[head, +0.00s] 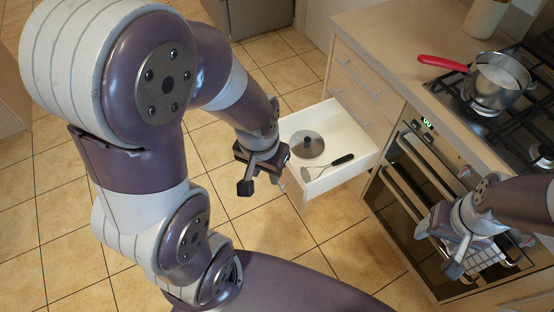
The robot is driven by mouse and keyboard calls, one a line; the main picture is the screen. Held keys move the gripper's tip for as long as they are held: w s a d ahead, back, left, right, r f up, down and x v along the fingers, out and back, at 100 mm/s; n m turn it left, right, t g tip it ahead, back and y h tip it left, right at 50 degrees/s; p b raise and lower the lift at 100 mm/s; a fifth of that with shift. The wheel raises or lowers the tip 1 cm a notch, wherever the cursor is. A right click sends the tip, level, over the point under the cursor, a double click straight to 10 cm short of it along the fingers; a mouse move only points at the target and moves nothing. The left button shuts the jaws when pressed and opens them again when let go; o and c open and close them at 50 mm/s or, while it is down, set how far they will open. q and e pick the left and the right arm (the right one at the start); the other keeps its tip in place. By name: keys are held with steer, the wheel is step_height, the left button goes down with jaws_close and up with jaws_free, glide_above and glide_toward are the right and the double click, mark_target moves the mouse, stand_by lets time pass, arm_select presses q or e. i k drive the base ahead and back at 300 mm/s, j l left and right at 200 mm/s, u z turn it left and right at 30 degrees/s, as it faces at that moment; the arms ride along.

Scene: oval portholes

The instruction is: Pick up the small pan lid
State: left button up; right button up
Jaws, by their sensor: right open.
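The small pan lid (307,144) is a round grey disc with a dark knob on top. It lies inside the open white drawer (345,172), towards the back left. My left gripper (262,180) is just outside the drawer's left side, left of the lid, with its fingers apart and nothing between them. My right gripper (438,250) is in front of the oven, fingers apart and empty, well away from the lid.
A utensil with a black handle (342,160) lies in the drawer in front of the lid. A pot with a red handle (442,63) stands on the hob. The oven (395,190) is right of the drawer. Tiled floor (270,235) is clear in front.

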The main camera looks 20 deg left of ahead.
mark_target(306, 144)
steer(key=i+j+z, duration=0.1)
steer(key=i+j, duration=0.15)
steer(key=i+j+z, duration=0.1)
steer(key=j, duration=0.4)
steer(key=i+j+z, duration=0.1)
steer(key=i+j, duration=0.2)
steer(key=i+j+z, duration=0.1)
steer(key=j, duration=0.45)
steer(key=i+j+z, duration=0.1)
steer(key=i+j, duration=0.2)
steer(key=i+j+z, duration=0.1)
steer(key=j, duration=0.45)
steer(key=i+j+z, duration=0.1)
steer(key=j, duration=0.35)
steer(key=i+j+z, duration=0.1)
steer(key=j, duration=0.4)
steer(key=i, duration=0.15)
